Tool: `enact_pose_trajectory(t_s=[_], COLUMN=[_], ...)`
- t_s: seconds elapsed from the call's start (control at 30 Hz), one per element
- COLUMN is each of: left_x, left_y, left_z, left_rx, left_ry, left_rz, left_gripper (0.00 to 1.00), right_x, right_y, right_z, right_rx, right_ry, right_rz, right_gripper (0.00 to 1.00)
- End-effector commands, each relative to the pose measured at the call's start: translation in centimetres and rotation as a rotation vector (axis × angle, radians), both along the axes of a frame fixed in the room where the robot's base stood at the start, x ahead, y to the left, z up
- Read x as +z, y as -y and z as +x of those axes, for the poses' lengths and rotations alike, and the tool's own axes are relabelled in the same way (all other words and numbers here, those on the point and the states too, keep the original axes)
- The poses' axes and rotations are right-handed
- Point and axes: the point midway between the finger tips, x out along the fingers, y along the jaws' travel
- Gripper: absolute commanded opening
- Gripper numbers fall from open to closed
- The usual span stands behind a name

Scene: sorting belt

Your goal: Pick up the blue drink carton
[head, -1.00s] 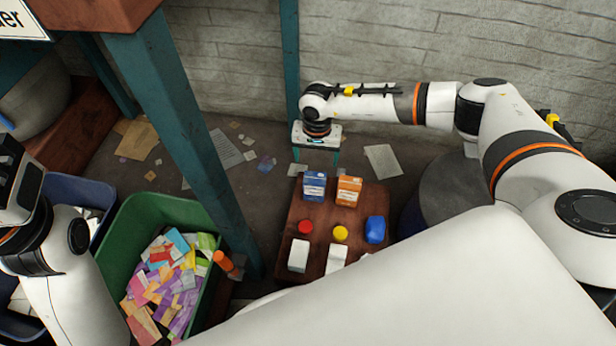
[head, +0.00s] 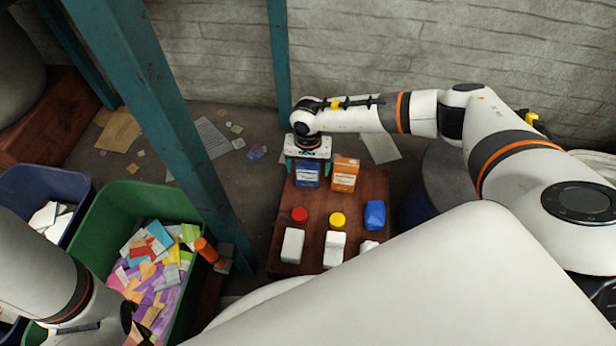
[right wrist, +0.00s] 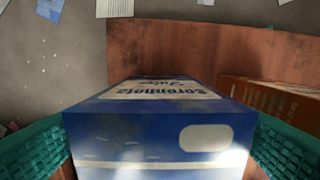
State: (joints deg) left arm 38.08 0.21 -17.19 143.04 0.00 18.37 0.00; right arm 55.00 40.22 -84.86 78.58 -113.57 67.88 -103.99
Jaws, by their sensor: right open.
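The blue drink carton (head: 307,175) stands upright at the back left of a small brown table (head: 376,186). My right gripper (head: 306,166) is over it from above. In the right wrist view the carton (right wrist: 160,143) lies between the two teal fingers, one on each side, and the gripper (right wrist: 160,150) is open. Whether the fingers touch the carton is hard to tell. In the head view my gripper hides the carton's top. My left arm shows at the lower left, but I cannot make out its fingers.
An orange carton (head: 345,174) stands close to the right of the blue one, also seen in the right wrist view (right wrist: 275,100). A green bin (head: 112,220) of papers is left, beyond a teal post (head: 165,110).

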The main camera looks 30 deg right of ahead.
Motion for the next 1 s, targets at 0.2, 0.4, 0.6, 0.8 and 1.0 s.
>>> enact_pose_trajectory(t_s=[0.2, 0.4, 0.6, 0.8, 1.0], left_x=[0.1, 0.1, 0.1, 0.3, 0.2], left_y=[0.0, 0.0, 0.0, 0.0, -0.1], left_z=[-0.1, -0.1, -0.1, -0.1, 1.4], left_rx=[0.0, 0.0, 0.0, 0.0, -0.002], left_ry=[0.002, 0.002, 0.002, 0.003, -0.043], left_rz=[0.0, 0.0, 0.0, 0.0, -0.003], left_gripper=[0.36, 0.36, 0.36, 0.36, 0.36], right_x=[0.0, 0.0, 0.0, 0.3, 2.3], right_y=[0.0, 0.0, 0.0, 0.0, 0.0], right_z=[0.0, 0.0, 0.0, 0.0, 0.1], right_rx=[0.0, 0.0, 0.0, 0.0, 0.0], right_ry=[0.0, 0.0, 0.0, 0.0, 0.001], right_rz=[0.0, 0.0, 0.0, 0.0, -0.001], right_gripper=[0.83, 0.52, 0.35, 0.35, 0.35])
